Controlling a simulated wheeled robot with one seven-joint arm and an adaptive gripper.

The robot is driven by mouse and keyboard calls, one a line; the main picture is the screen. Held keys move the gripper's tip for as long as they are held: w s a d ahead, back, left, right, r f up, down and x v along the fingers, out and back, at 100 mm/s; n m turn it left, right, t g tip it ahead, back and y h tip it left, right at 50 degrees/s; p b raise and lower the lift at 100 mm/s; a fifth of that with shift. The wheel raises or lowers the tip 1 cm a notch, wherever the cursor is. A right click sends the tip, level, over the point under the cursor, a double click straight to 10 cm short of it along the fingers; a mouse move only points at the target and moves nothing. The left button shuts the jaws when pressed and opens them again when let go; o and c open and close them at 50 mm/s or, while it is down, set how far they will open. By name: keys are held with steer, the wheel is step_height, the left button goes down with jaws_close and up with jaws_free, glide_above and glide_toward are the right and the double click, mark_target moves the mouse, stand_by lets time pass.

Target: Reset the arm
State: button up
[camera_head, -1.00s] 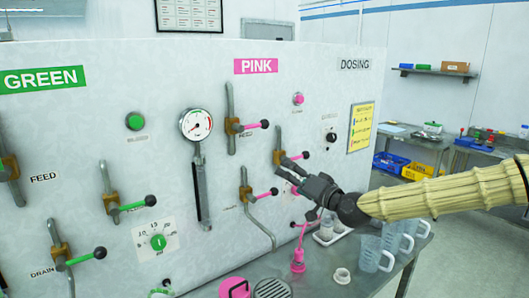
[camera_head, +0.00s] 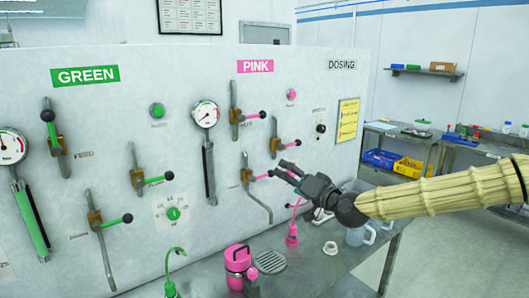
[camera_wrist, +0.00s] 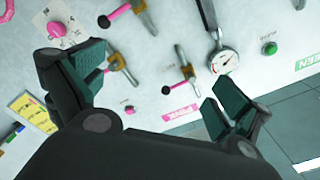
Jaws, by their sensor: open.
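My gripper (camera_head: 285,172) is at the end of my arm, in front of the pink section of the white panel (camera_head: 350,190). It is open, with nothing between its fingers. In the head view its fingertips overlap the end of a pink-handled valve lever (camera_head: 248,177); I cannot tell whether they touch. The wrist view shows my gripper (camera_wrist: 150,85) with its two dark green finger pads far apart. Beyond them are pink-handled levers and a gauge (camera_wrist: 223,60) on the panel.
Below the panel a metal table (camera_head: 330,262) holds a pink lidded container (camera_head: 238,258), a pink spout (camera_head: 292,234), a round drain grate (camera_head: 271,261) and a clear jug (camera_head: 361,233). Green levers (camera_head: 127,219) are to the left. Floor at the right is clear.

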steer(key=s+a+f+g+h, duration=0.15)
steer(key=s+f, duration=0.25)
steer(key=f, duration=0.7)
steer(key=s+a+f+g, duration=0.3)
steer(key=s+f, duration=0.1)
steer(key=f, duration=0.7)
steer(key=s+d+f+g+h, duration=0.1)
steer(key=s+f, duration=0.5)
steer(key=f, duration=0.2)
steer(key=s+f+g+h, duration=0.1)
steer(key=s+f+g, duration=0.1)
steer(key=s+f, duration=0.4)
steer(key=s+d+f+g+h, duration=0.2)
steer(key=s+d+f, duration=0.2)
steer(key=s+f, duration=0.45)
steer(key=s+d+f+g+h, duration=0.2)
steer(key=s+d+f, duration=0.1)
steer(key=s+f, duration=0.5)
steer(key=s+d+f+n+g+h, duration=0.1)
steer(key=s+d, duration=0.4)
steer(key=s, duration=0.3)
steer(key=s+d+f+g+h, duration=0.2)
steer(key=s+d, duration=0.4)
steer(key=s, duration=0.2)
step_height(320, 180, down, 10)
steer(key=b, duration=1)
steer(key=shift+s, duration=0.25)
